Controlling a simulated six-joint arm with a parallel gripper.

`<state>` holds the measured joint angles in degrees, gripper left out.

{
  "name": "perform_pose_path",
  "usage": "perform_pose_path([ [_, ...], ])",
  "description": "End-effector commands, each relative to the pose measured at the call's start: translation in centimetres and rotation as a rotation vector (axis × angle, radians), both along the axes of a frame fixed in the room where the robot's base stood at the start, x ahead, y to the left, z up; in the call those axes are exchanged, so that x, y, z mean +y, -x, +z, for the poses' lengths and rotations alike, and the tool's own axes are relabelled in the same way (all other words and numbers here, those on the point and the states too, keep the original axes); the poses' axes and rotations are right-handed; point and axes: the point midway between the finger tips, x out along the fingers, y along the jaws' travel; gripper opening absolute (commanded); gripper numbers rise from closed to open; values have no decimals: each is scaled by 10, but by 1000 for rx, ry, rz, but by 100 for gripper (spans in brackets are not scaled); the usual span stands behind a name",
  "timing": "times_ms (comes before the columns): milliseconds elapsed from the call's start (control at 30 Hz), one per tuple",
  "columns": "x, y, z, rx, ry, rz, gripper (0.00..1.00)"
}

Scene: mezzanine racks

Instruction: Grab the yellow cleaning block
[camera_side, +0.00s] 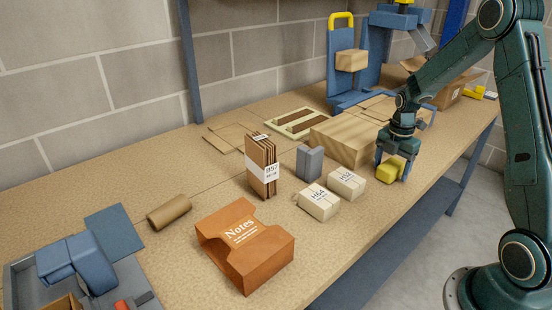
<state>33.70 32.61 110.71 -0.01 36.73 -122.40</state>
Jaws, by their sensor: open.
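The yellow cleaning block (389,171) lies on the workbench toward its front right edge, just right of a large wooden block. My gripper (394,168) points down at it from above. Its fingers are open, with one finger seen to the right of the yellow block and the other side partly hidden behind it. The upper part of the block is close to the fingers; I cannot tell whether they touch it.
The large wooden block (343,138) stands close on the left. Two white labelled packets (319,203), a grey block (309,162) and an orange Notes box (245,244) stand further left. The bench's front edge (424,196) is near the gripper.

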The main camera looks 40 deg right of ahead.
Motion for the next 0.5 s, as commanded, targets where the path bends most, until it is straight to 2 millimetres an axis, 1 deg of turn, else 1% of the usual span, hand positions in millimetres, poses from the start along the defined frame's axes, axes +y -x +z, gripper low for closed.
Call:
perform_pose_path([
  [400,0,0,0,-1,0,0,73],
  [433,0,0,0,-1,0,0,71],
  [500,0,0,0,-1,0,0,57],
])
